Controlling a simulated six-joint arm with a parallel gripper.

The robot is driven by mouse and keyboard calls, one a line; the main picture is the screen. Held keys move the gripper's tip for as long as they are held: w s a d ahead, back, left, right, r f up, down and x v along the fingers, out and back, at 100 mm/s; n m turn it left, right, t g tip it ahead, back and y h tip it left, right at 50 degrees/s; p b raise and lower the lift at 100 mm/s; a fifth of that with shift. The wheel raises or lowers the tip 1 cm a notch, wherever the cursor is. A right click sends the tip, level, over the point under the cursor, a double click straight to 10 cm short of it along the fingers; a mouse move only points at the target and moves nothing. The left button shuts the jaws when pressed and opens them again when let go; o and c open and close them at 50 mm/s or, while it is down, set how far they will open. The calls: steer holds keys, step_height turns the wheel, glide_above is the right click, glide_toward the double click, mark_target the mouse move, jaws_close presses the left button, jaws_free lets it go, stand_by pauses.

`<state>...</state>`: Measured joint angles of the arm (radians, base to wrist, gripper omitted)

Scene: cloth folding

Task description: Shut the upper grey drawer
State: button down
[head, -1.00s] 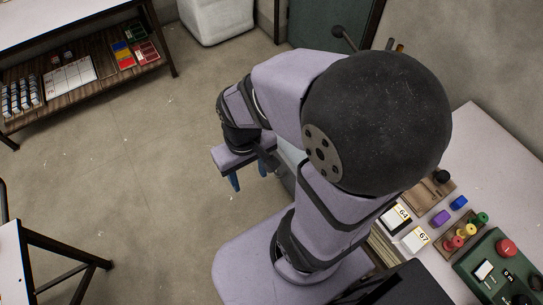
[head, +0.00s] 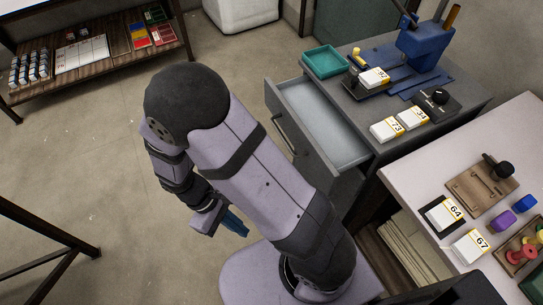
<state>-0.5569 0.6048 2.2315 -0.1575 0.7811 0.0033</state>
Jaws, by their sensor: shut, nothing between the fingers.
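The upper grey drawer (head: 318,128) stands pulled out to the left from the dark grey cabinet (head: 378,143) in the head view. Its inside looks empty, and a dark bar handle (head: 283,134) is on its front. My gripper (head: 237,224) is shut and empty. In the picture it is below and left of the drawer front, apart from it, with its blue fingers pointing down to the right. My arm hides part of the space between the gripper and the cabinet's lower front.
On the cabinet top are a teal tray (head: 325,61), a blue fixture (head: 424,48) and several numbered cards (head: 384,130). A white table (head: 445,165) with small parts is at right. Open floor (head: 110,170) lies left of my arm.

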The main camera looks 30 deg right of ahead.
steer(key=w+f+n+h+b, duration=0.3)
steer(key=f, duration=0.4)
steer(key=w+d+r+n+t+h, duration=0.2)
steer(key=w+r+n+t+h, duration=0.3)
steer(key=w+r, duration=0.8)
step_height(320, 180, up, 4)
steer(key=w+d+n+g+h, duration=0.1)
steer(key=d+n+h, duration=0.1)
steer(key=h, duration=0.2)
steer(key=d+f+p, duration=0.1)
steer(key=d+f, duration=0.2)
steer(key=d, duration=1.1)
steer(key=shift+f+p, duration=0.15)
steer(key=shift+p, duration=0.2)
steer(key=p, duration=0.2)
glide_toward(325, 122)
steer(key=d, duration=0.2)
steer(key=d+f, duration=0.1)
steer(key=d, duration=0.2)
steer(key=shift+d, duration=0.1)
steer(key=shift+r, duration=0.1)
